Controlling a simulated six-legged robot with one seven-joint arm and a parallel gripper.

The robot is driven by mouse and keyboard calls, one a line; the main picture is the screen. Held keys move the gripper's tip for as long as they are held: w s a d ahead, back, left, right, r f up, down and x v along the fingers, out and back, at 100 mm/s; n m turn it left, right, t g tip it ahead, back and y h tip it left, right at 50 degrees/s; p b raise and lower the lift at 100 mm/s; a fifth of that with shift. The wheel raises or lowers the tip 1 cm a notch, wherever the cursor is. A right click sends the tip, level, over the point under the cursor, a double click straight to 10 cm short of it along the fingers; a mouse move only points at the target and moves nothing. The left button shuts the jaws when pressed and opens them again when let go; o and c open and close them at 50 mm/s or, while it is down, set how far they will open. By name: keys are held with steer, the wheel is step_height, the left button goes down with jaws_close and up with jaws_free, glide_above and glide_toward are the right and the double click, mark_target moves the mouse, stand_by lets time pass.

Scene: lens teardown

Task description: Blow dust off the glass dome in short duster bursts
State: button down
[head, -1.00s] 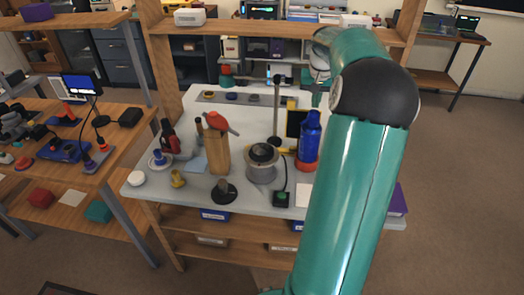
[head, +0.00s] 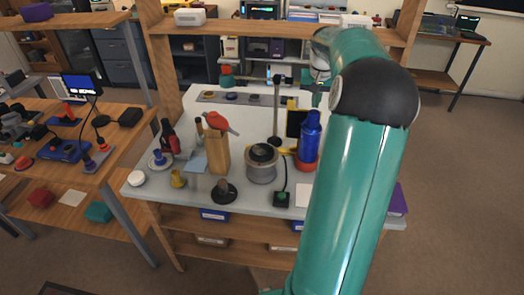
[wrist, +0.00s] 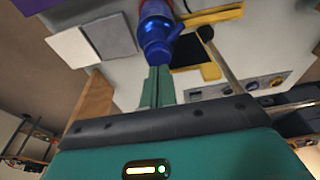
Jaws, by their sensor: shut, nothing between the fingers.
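A blue bottle with a narrow cap (head: 309,135) stands upright in a red ring base (head: 306,164) at the right of the grey bench; it looks like the duster. In the wrist view the blue bottle (wrist: 154,30) is just beyond my gripper (wrist: 158,72). The green fingers are shut and empty, their tips close to the bottle's cap; I cannot tell whether they touch. In the head view my arm covers the right side and my fingers are not clear. A grey cylinder with a dark round top (head: 262,162) stands mid-bench; I cannot make out a glass dome for certain.
A wooden block holding a red-headed tool (head: 217,150) stands left of the cylinder. A thin post (head: 276,110) rises behind it. A black round-based piece (head: 224,192) and a small green-and-black box (head: 282,199) sit at the front. A white sheet (wrist: 75,47) lies near the bottle.

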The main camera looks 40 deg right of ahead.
steer(key=shift+f, duration=0.1)
steer(key=shift+f, duration=1)
stand_by(0.6)
steer(key=shift+r, duration=1.55)
steer(key=shift+r, duration=2.5)
